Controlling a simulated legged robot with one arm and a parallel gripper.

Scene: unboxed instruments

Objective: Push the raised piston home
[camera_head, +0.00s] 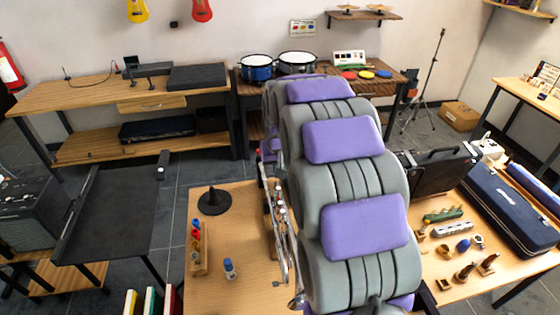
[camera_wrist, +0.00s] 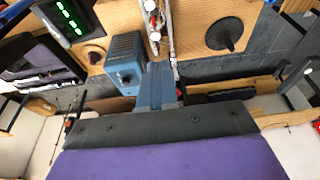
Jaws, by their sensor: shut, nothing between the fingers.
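The silver trumpet-like instrument (camera_head: 281,232) lies lengthwise on the wooden table, just left of my arm in the head view. Its valve area, with small caps, partly shows there. In the wrist view its tubing (camera_wrist: 170,35) runs down from the top edge, with red and pale valve caps (camera_wrist: 153,22) beside it. I cannot tell which piston stands raised. My gripper (camera_wrist: 160,68) shows in the wrist view as blue-grey fingers, shut and empty, close below the valves in the picture. Contact cannot be told. My arm hides the gripper in the head view.
A black cone stand (camera_head: 214,201), a wooden rack of small bottles (camera_head: 198,250) and a blue-capped bottle (camera_head: 230,268) stand left of the instrument. In the wrist view a blue box (camera_wrist: 126,62) is close beside my fingers, and a green-digit display (camera_wrist: 68,17) lies left.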

